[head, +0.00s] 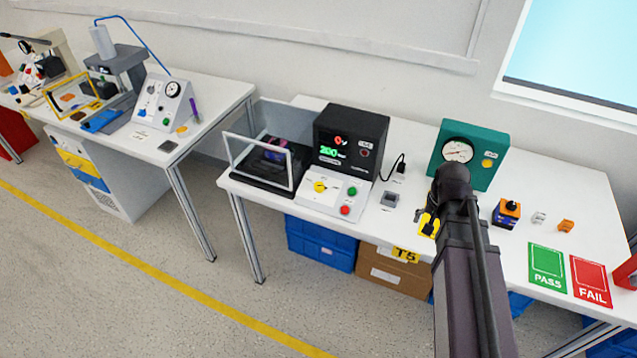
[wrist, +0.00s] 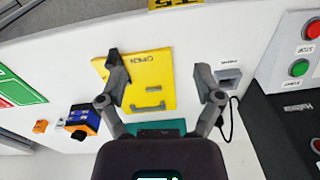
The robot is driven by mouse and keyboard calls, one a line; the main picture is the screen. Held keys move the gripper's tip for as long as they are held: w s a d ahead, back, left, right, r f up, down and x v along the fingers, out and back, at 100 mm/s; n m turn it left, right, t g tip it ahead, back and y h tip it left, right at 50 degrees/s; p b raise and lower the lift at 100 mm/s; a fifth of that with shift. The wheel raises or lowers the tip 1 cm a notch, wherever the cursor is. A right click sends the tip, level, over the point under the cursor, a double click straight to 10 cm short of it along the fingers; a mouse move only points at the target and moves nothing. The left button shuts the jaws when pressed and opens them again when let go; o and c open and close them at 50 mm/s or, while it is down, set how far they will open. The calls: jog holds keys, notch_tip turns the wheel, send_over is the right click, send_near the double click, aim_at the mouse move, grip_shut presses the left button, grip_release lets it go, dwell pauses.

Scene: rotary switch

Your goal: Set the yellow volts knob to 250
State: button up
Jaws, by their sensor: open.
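The yellow volts knob (head: 320,186) sits on the sloped white control panel (head: 333,202) in front of a black tester (head: 350,142). Its pointer direction is too small to read. The tester's green display (head: 331,153) appears to read 200. In the wrist view the knob is out of frame; only the panel's green and red buttons (wrist: 299,67) show at the right edge. In the head view my arm mostly hides the gripper, well right of the knob.
A guard frame over a black fixture (head: 262,165) stands left of the panel. A small grey socket block (head: 390,200) and a cable lie to its right. A teal gauge box (head: 490,150) stands behind my arm. Green PASS (head: 547,265) and red FAIL (head: 591,280) mats lie at right.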

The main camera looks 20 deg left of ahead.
jog(key=w+a+r+m+p, duration=0.2)
jog(key=w+a, duration=0.2)
jog(key=a, duration=0.5)
jog(key=w+a+r+m+p, duration=0.15)
jog(key=w+a, duration=0.25)
jog(key=a, duration=0.5)
notch_tip(320, 180, up, 2)
jog(key=m+t+y+p, duration=0.1)
jog(key=m+y, duration=0.1)
send_over(319, 186)
jog(key=s+d, duration=0.2)
jog(key=d, duration=0.1)
jog(key=shift+a+r, duration=0.2)
jog(key=shift+a, duration=0.05)
jog(key=shift+f, duration=0.15)
jog(key=b+x, duration=1.3)
jog(key=shift+w+d+f, duration=0.1)
jog(key=shift+d+f, duration=0.05)
jog(key=shift+f, duration=0.15)
jog(key=c, duration=1.2)
jog(key=shift+o, duration=0.2)
